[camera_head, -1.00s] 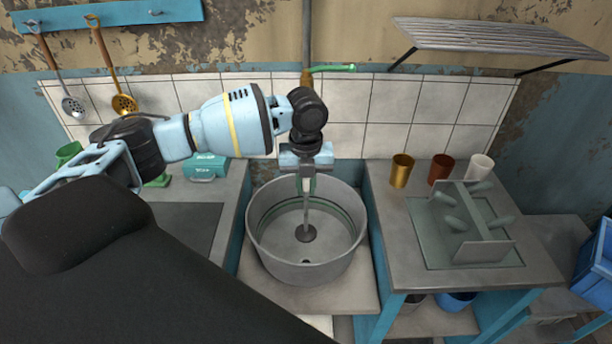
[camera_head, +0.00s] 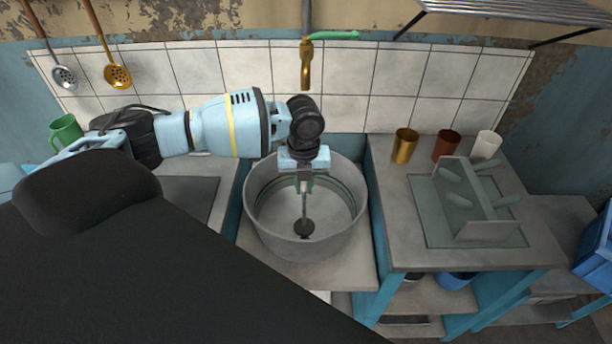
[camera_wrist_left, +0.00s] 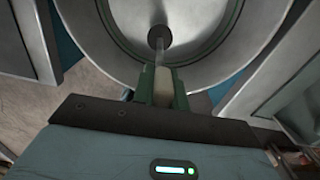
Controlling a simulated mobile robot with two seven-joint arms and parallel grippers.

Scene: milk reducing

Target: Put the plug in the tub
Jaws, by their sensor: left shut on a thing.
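The grey metal tub (camera_head: 262,222) stands between the two counters, with its open top facing up. The plug (camera_head: 304,228) is a dark round disc on a thin upright rod. It hangs low inside the tub, near the front wall. My left gripper (camera_head: 304,184) points down into the tub and is shut on the top of the plug's rod. In the left wrist view the plug (camera_wrist_left: 159,37) shows beyond the fingers, inside the tub (camera_wrist_left: 215,62). The drain hole is not visible, and I cannot tell whether the disc touches the floor. My right gripper is not in view.
A brass tap (camera_head: 306,65) hangs above the back of the tub. The right counter holds a dish rack (camera_head: 470,205), a gold cup (camera_head: 404,146), a brown cup (camera_head: 446,145) and a white cup (camera_head: 486,146). A green mug (camera_head: 66,130) stands at left.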

